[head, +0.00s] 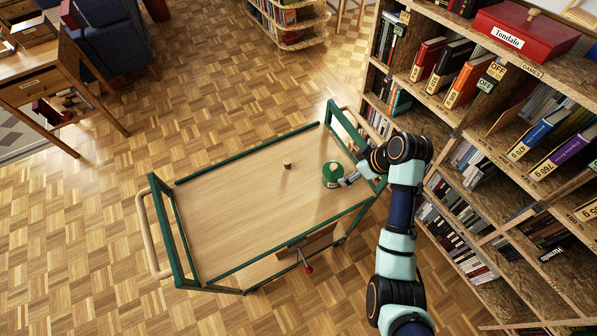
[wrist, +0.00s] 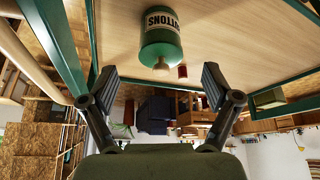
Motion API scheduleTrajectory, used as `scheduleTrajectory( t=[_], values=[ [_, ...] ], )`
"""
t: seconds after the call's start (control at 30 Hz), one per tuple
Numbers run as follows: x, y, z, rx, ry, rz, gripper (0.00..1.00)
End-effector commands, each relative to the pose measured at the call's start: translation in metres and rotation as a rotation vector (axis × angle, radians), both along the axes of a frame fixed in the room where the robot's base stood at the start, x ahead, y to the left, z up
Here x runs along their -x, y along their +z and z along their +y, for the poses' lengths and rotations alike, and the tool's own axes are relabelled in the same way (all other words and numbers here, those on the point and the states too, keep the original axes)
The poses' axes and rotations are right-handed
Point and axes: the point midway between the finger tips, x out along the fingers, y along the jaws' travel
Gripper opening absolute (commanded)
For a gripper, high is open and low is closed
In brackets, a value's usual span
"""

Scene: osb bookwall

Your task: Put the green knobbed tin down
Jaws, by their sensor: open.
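The green knobbed tin (head: 331,176) stands upright on the wooden top of the trolley (head: 235,205), toward its right end. In the wrist view, which is upside down, the tin (wrist: 160,42) shows a pale label reading "BUTTONS" and a light wooden knob. My gripper (head: 347,180) is just right of the tin in the head view. In the wrist view my gripper (wrist: 158,88) has its two fingers spread wide, with nothing between the pads. The tin lies ahead of the fingertips and looks clear of both.
A small red-brown piece with a pale top (head: 287,163) stands on the trolley left of the tin. Green rails (head: 250,153) edge the trolley. A tall bookshelf (head: 480,130) stands close on the right. The trolley's left half is bare.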

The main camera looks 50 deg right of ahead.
Motion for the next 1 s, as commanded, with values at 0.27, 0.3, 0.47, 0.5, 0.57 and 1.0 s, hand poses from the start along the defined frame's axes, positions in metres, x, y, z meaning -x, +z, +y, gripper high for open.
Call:
scheduleTrajectory(
  t=[0.27, 0.3, 0.47, 0.5, 0.57, 1.0],
  values=[
    [-0.006, 0.002, 0.005, 0.008, 0.003, -0.003, 0.88],
    [-0.018, 0.005, 0.014, 0.021, 0.007, -0.009, 0.88],
    [-0.103, 0.043, 0.113, 0.126, 0.03, -0.11, 0.88],
    [-0.124, 0.058, 0.152, 0.148, 0.033, -0.162, 0.88],
    [-0.145, 0.085, 0.212, 0.167, 0.039, -0.258, 0.88],
    [-0.129, 0.197, 0.417, 0.019, 0.061, -0.672, 0.88]
  ],
)
